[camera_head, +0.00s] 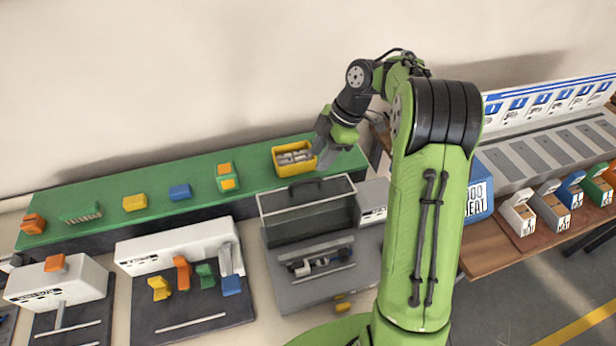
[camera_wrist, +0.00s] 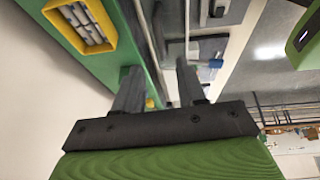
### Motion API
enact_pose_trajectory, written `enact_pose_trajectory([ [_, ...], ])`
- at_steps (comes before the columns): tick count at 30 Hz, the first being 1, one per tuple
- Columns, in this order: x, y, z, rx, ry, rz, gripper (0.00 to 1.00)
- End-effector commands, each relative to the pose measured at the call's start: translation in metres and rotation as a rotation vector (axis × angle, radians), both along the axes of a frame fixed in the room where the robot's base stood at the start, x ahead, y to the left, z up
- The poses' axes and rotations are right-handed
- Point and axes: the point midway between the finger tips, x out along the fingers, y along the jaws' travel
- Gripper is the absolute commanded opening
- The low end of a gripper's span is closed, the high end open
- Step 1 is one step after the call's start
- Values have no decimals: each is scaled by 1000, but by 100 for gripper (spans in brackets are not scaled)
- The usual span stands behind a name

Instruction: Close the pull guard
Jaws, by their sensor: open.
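The pull guard (camera_head: 306,210) is a clear box with a dark frame and a black handle on top. In the head view it stands at the back of a grey base plate (camera_head: 318,291), behind an uncovered metal fixture (camera_head: 320,262). My gripper (camera_head: 326,156) is above the green shelf, behind and slightly right of the guard, apart from its handle. In the wrist view its two dark fingers (camera_wrist: 160,84) are spread with nothing held between them. I cannot clearly make out the guard in the wrist view.
A yellow bin of grey parts (camera_head: 293,155) sits on the green shelf (camera_head: 105,195), close left of my gripper; it also shows in the wrist view (camera_wrist: 82,22). A white-and-grey box (camera_head: 372,203) stands right of the guard. Other stations stand to the left.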

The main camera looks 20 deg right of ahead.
Motion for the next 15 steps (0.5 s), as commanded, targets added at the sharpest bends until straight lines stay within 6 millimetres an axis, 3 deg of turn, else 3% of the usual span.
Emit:
enact_pose_trajectory([
  [1, 0, 6, -15, 1, 3, 3, 40],
  [6, 3, 22, -50, 1, 4, 2, 40],
  [10, 5, 29, -67, 0, 2, 0, 40],
  [15, 6, 31, -73, -2, -1, -2, 40],
])
